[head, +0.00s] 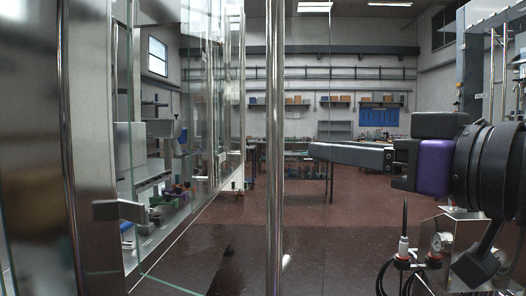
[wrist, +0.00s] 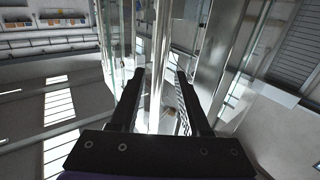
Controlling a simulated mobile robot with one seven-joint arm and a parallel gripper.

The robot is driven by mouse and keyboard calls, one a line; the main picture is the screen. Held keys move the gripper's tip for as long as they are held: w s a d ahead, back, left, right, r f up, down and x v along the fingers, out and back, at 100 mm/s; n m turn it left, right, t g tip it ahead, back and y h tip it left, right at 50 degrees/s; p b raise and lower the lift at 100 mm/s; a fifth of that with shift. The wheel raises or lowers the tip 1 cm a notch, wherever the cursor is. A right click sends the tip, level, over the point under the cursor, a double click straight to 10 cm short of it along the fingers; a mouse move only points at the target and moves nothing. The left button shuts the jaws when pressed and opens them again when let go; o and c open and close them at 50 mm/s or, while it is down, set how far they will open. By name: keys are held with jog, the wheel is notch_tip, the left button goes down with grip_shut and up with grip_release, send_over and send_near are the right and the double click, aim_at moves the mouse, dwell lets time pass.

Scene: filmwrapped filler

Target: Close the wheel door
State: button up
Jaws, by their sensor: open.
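A clear glass door panel (head: 305,225) with a tall chrome upright bar (head: 275,110) stands in the middle of the head view. I cannot tell for certain that this is the wheel door. My gripper (head: 312,150) reaches in from the right, level and pointing left, with its tips a little right of the bar. In the wrist view my gripper (wrist: 160,73) has its two dark fingers spread apart. A bright upright bar (wrist: 156,85) shows in the gap between them. Whether it touches the fingers, or lies deeper, is unclear. Nothing is seen gripped.
More glass and metal framing with a bracket (head: 105,210) stands close on the left. A metal box with a gauge (head: 440,242) and cables sits below my arm at the lower right. Workbenches (head: 305,165) stand far back. The dark red floor (head: 225,225) between is mostly open.

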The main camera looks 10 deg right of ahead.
jog(key=x, duration=1.6)
jog(key=shift+w+a, duration=0.15)
jog(key=shift+w, duration=0.1)
jog(key=shift+f, duration=0.1)
jog(key=shift+c, duration=0.2)
grip_shut()
dwell(0.4)
